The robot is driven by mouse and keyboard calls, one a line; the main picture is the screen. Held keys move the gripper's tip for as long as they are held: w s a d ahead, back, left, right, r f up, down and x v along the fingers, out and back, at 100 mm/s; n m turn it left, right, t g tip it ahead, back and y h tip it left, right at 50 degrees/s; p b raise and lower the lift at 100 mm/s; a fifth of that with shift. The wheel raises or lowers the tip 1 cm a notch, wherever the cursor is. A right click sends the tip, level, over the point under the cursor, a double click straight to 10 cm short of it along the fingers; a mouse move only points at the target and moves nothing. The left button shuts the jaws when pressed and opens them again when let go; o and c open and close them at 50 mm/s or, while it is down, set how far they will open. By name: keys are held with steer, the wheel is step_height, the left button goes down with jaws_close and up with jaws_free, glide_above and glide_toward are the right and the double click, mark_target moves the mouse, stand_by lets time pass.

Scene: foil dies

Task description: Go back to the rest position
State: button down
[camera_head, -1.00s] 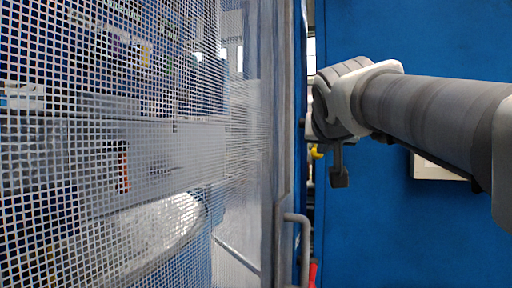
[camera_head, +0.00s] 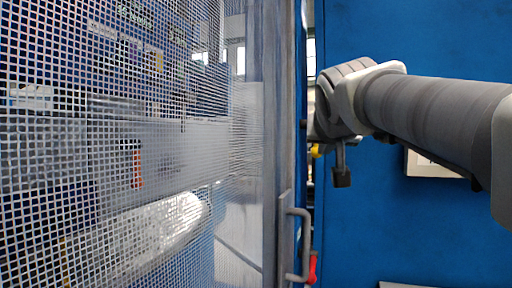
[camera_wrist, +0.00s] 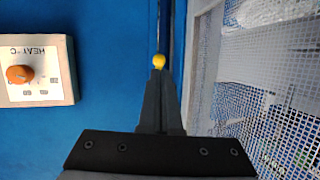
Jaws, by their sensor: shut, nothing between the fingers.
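My gripper (camera_wrist: 158,78) shows in the wrist view with its two dark fingers together and nothing between them. A small yellow ball-like knob (camera_wrist: 159,61) appears just beyond the fingertips; I cannot tell whether they touch. In the head view my arm comes in from the right, and the dark end of my gripper (camera_head: 342,178) hangs down in front of the blue panel. The yellow knob (camera_head: 316,151) shows there partly hidden, left of the gripper.
A mesh guard door (camera_head: 110,120) fills the left, with a grey handle (camera_head: 305,245) on its frame and a red part (camera_head: 313,268) beside it. A blue panel (camera_head: 440,40) stands behind my arm. A HEAT control box with an orange dial (camera_wrist: 20,74) is on it.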

steer(key=shift+f, duration=0.1)
steer(key=s+a+f+n+g+y, duration=0.1)
steer(key=s+f+g, duration=0.2)
steer(key=s+f, duration=0.65)
steer(key=s+f+n+g, duration=0.15)
steer(key=s+f, duration=0.45)
steer(key=f, duration=0.7)
steer(key=s+a+f+g+y, duration=0.1)
steer(key=s+f+g, duration=0.3)
steer(key=s+f, duration=0.55)
step_height(320, 180, up, 16)
steer(key=p, duration=1.8)
steer(key=shift+w, duration=0.3)
steer(key=shift+d, duration=0.1)
